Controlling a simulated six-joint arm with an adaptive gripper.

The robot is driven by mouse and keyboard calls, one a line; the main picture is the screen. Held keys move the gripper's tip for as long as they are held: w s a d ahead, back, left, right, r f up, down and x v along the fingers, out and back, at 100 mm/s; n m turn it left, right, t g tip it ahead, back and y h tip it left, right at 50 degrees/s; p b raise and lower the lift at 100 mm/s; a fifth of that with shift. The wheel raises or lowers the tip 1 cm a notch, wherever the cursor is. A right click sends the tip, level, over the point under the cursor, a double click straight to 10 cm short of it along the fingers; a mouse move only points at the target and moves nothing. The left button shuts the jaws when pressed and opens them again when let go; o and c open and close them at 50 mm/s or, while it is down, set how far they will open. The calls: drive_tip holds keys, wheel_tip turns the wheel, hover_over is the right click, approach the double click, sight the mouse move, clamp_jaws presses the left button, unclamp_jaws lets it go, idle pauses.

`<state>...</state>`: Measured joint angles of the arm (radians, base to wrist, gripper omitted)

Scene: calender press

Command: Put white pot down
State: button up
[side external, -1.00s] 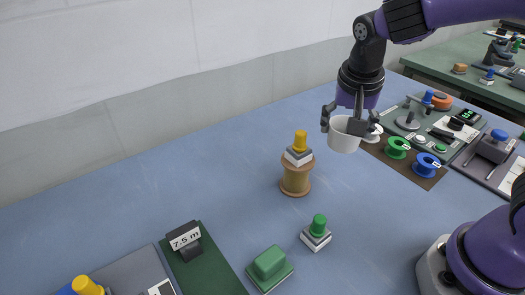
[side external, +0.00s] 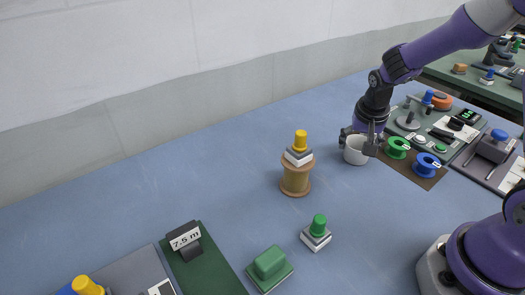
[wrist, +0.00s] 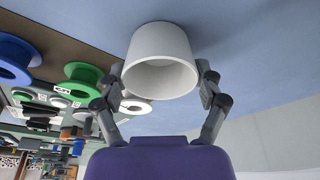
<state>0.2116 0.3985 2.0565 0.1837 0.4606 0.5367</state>
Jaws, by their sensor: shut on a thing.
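The white pot (side external: 355,154) is upright at the blue table surface, right of the wooden spool. I cannot tell for sure whether its base touches the table. My gripper (side external: 360,138) points down from above with its fingers on either side of the pot. In the wrist view the white pot (wrist: 160,60) sits between the two fingertips of my gripper (wrist: 163,82), which is shut on it. Its open end faces the wrist camera and it looks empty.
A brown mat (side external: 412,173) with a green spool (side external: 397,147) and a blue spool (side external: 426,164) lies close on the right. A wooden spool (side external: 296,180) topped by a yellow-knobbed block stands left. A green-knobbed block (side external: 316,234) is nearer the front. Blue table between is clear.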

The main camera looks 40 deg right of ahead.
drive_tip(key=o, duration=1)
drive_tip(key=shift+f, duration=0.15)
drive_tip(key=shift+a+r, duration=0.1)
drive_tip(key=shift+r, duration=0.4)
drive_tip(key=v, duration=1.2)
drive_tip(key=s+a+r+n+t, duration=0.1)
drive_tip(key=s+a+n, duration=0.1)
drive_tip(key=s+n, duration=0.1)
drive_tip(key=s+a+r+n+t+y, duration=0.1)
drive_tip(key=s+a+n, duration=0.2)
drive_tip(key=s+a+r+n+t+y, duration=0.1)
drive_tip(key=s+a+n, duration=0.2)
drive_tip(key=shift+s+a+r+n+t, duration=0.1)
drive_tip(key=shift+a+n+t, duration=0.05)
drive_tip(key=shift+n+t, duration=0.2)
